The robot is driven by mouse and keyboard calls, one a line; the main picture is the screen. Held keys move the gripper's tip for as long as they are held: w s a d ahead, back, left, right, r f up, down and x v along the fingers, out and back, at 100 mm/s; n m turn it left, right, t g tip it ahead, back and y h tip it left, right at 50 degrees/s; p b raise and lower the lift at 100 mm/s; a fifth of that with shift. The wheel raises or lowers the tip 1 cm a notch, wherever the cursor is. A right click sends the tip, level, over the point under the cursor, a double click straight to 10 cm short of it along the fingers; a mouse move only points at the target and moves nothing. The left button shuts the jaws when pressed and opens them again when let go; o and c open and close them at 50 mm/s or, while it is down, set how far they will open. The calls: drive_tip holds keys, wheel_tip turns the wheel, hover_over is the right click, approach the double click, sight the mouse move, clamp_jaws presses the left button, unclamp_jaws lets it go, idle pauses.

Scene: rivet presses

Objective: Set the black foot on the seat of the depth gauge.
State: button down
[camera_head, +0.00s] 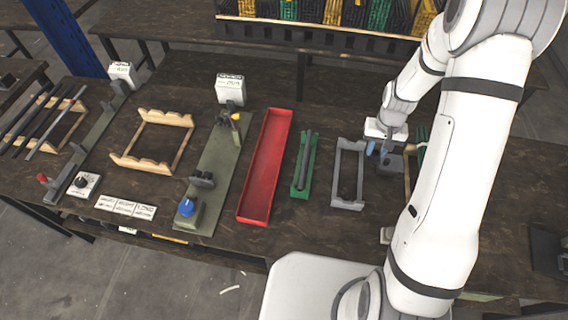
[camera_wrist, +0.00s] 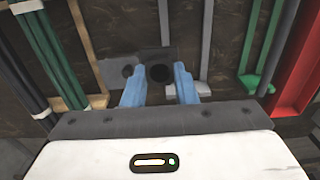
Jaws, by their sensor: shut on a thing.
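In the head view my gripper (camera_head: 378,149) is low over the right part of the bench, at a dark grey block (camera_head: 391,166). No readable label shows which fixture is the depth gauge; a green-grey one (camera_head: 217,160) has a blue knob and a yellow part.
A grey frame (camera_head: 348,174), a green tray (camera_head: 303,178) with dark rods and a long red tray (camera_head: 265,166) lie left of my gripper. A wooden rack (camera_head: 153,141) and a narrow fixture with a red knob (camera_head: 42,178) stand farther left. Bins (camera_head: 330,30) line the back.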

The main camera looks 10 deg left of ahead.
drive_tip(key=shift+s+d+f+m+b, duration=0.15)
drive_tip(key=shift+d+f+m+b, duration=0.25)
drive_tip(key=shift+m, duration=0.4)
drive_tip(key=s+d+f+m+y+b, duration=0.25)
drive_tip(key=s+d+m+b, duration=0.2)
drive_tip(key=m, duration=0.85)
drive_tip(key=m+b, duration=0.1)
drive_tip(key=m, duration=0.2)
approach(379, 196)
drive_tip(key=x, duration=0.5)
drive_tip(key=shift+a, duration=0.1)
drive_tip(key=shift+f, duration=0.1)
drive_tip(key=c, duration=1.2)
unclamp_jaws()
drive_tip(key=shift+o, duration=0.2)
